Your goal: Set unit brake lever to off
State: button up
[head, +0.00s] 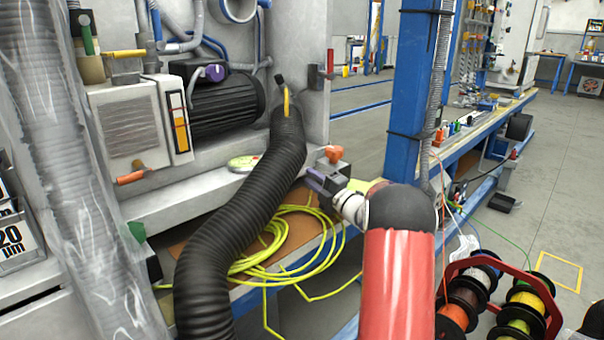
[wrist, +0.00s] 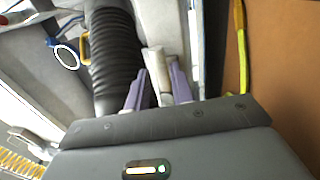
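My gripper (head: 315,181) is beside the black corrugated hose, at the front ledge of the grey machine. In the wrist view my gripper (wrist: 159,71) has its two purple fingers apart, with a pale upright part (wrist: 154,60) between or just behind them; I cannot tell whether they touch it. No label marks the brake lever, so I cannot tell which part it is. An orange-red knob (head: 333,153) shows just above my gripper. An orange handle (head: 131,178) sits low on the white box, and a yellow-handled lever (head: 286,102) is by the hose top.
The black hose (head: 243,200) stands close left of my gripper. A yellow-green cable coil (head: 275,245) lies below. A blue post (head: 408,95) rises to the right. Cable reels (head: 495,305) stand at the lower right. The floor (head: 560,190) beyond is mostly clear.

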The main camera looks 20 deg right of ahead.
aim_at(304, 172)
jog(key=shift+x, duration=2.15)
jog(key=shift+s, duration=0.1)
grip_shut()
